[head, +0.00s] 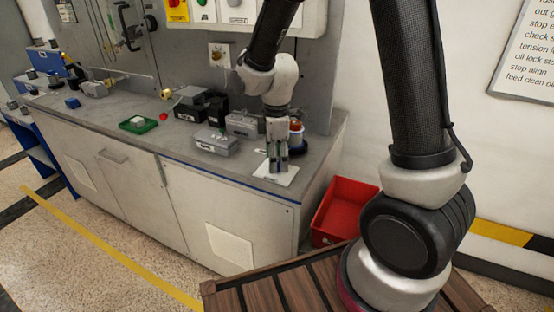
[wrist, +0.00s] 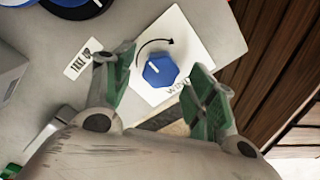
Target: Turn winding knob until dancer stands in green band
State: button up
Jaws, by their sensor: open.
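In the head view my gripper (head: 278,164) points down over the white plate (head: 287,180) at the bench's right end, and the knob is hidden. I cannot make out the dancer or the green band in either view.
A blue-and-black round part (head: 297,148) stands behind my gripper. Grey boxes (head: 216,142) and a green tray (head: 138,124) are to the left on the bench (head: 180,148). A red bin (head: 345,205) stands right of the bench.

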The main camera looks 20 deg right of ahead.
jog(key=shift+f, duration=0.4)
jog(key=c, duration=1)
